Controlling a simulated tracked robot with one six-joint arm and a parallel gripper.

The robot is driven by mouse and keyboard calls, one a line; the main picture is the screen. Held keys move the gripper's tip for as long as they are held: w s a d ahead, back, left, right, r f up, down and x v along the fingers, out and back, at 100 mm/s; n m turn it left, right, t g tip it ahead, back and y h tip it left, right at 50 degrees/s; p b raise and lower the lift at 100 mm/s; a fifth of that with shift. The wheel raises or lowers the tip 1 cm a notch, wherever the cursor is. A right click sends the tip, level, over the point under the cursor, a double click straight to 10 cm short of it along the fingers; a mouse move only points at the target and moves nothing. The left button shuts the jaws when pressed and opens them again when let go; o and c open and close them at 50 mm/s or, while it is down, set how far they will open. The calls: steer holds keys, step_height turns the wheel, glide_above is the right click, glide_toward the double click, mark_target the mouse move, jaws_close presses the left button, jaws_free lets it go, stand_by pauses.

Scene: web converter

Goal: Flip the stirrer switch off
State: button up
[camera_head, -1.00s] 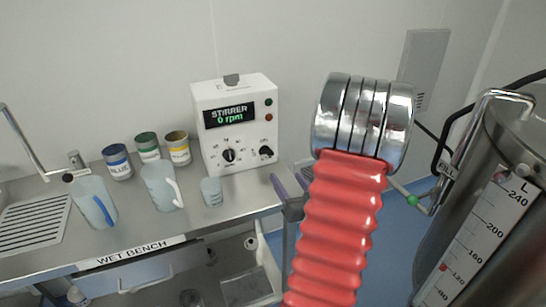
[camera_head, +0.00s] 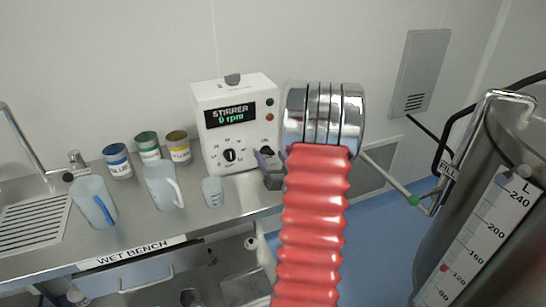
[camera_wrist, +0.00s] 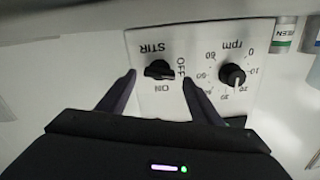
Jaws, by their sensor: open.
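The white stirrer box (camera_head: 213,142) stands at the back of the bench; its display reads STIRRER 0 rpm. The black stir switch (camera_head: 267,152) is the right of its two knobs. In the wrist view, upside down, the switch (camera_wrist: 159,68) sits beside the ON and OFF labels; I cannot tell exactly where it points. My gripper (camera_wrist: 159,82) is open, with one dark finger on each side of the switch; contact cannot be told. In the head view my gripper (camera_head: 266,163) is close in front of the box's right side, partly hidden by my arm.
The rpm knob (camera_wrist: 232,75) is beside the switch. Paint cans, including a yellow-labelled one (camera_head: 178,148), and jugs (camera_head: 163,187) stand left of the stirrer, with a small beaker (camera_head: 212,192) in front. A steel tank (camera_head: 510,130) stands at the right.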

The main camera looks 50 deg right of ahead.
steer(key=shift+w+d, duration=0.1)
steer(key=shift+w, duration=0.3)
steer(key=shift+s+d, duration=0.1)
steer(key=shift+s, duration=0.1)
steer(key=shift+c, duration=0.3)
steer(key=c, duration=1)
steer(key=shift+n, duration=1.5)
steer(key=o, duration=1.1)
steer(key=shift+c, duration=0.2)
